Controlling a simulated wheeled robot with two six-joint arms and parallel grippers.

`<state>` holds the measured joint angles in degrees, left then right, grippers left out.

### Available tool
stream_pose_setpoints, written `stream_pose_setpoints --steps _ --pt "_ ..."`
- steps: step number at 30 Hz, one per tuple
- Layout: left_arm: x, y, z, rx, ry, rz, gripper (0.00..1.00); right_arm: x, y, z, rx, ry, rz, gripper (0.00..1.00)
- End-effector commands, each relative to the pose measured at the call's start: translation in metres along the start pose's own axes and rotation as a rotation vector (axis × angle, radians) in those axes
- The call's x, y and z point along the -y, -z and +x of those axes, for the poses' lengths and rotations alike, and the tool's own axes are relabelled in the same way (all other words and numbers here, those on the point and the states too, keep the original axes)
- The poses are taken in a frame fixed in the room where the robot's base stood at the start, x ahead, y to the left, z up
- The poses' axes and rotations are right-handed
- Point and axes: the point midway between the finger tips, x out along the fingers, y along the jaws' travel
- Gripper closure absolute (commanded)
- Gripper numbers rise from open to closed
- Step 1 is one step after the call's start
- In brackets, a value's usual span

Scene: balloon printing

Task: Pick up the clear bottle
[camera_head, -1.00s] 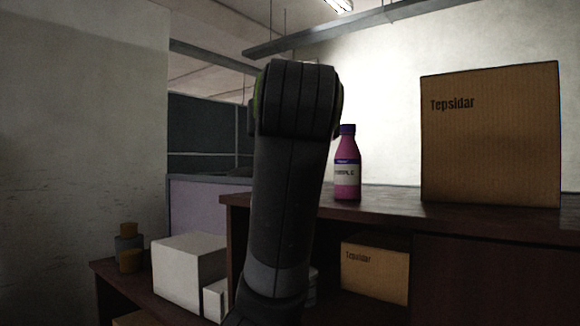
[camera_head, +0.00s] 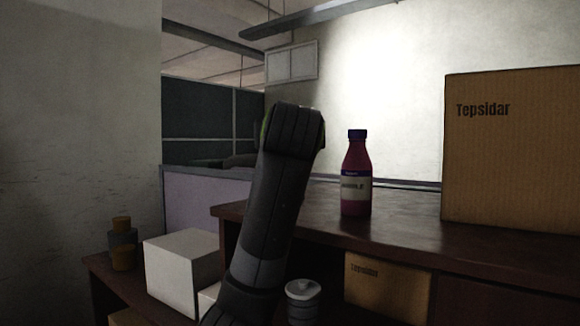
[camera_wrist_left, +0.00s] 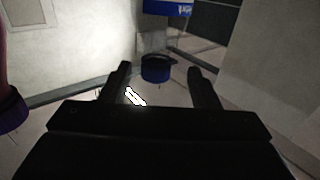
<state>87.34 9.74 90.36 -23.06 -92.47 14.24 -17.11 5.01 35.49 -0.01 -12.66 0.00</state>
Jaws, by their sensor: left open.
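In the left wrist view, a blue cap (camera_wrist_left: 157,70) shows between the fingertips of my open left gripper (camera_wrist_left: 160,76), with a blue label (camera_wrist_left: 167,9) above it. The bottle body between cap and label looks see-through, as a clear bottle would. Whether the fingers touch it I cannot tell. A pink-purple bottle with a purple cap (camera_wrist_left: 10,112) is at the left edge. In the head view this pink bottle (camera_head: 355,182) stands upright on the dark shelf, with a white label. My left arm covers the area left of it; the gripper and clear bottle are not visible there.
A large cardboard box (camera_head: 510,150) stands right of the pink bottle on the dark wooden shelf (camera_head: 415,218). Below are a smaller cardboard box (camera_head: 385,285), a lidded grey jar (camera_head: 303,300), a white box (camera_head: 183,272) and brown-capped bottles (camera_head: 122,250).

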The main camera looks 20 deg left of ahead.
Motion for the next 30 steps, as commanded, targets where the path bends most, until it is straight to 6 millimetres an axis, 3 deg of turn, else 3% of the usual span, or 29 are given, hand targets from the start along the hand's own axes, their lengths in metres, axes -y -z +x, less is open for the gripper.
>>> stream_pose_setpoints --steps 4,15,26,30 --pt "0.000 0.002 0.006 0.000 -0.001 -0.001 0.44 0.002 0.013 -0.005 -0.020 0.003 -0.001 0.64" --pt "-0.004 0.005 0.047 0.002 0.001 0.001 0.44 0.008 0.000 -0.039 0.004 0.014 0.007 0.64" --pt "-0.004 0.002 0.055 -0.001 -0.001 -0.001 0.44 0.005 0.000 -0.040 0.005 0.010 0.005 0.64" --pt "-0.004 0.002 0.055 -0.001 -0.001 -0.001 0.61 0.002 0.002 -0.040 0.003 0.007 0.003 0.64"
